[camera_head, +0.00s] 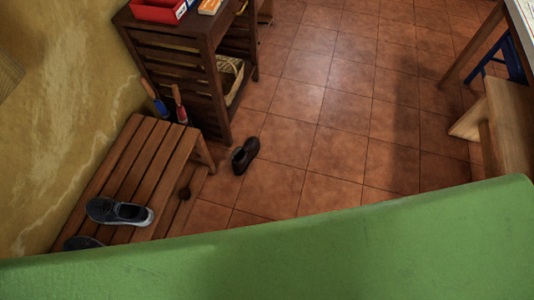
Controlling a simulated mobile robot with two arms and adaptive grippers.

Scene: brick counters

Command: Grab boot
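Part of another dark shoe (83,243) shows at the bench's near end. Neither of my grippers is in view.
A dark wooden shelf unit (190,75) with a red box (158,10) and a basket (229,80) stands beyond the bench. Wooden furniture (512,120) stands at right. The middle floor is clear. A green surface fills the bottom, hiding what lies below.

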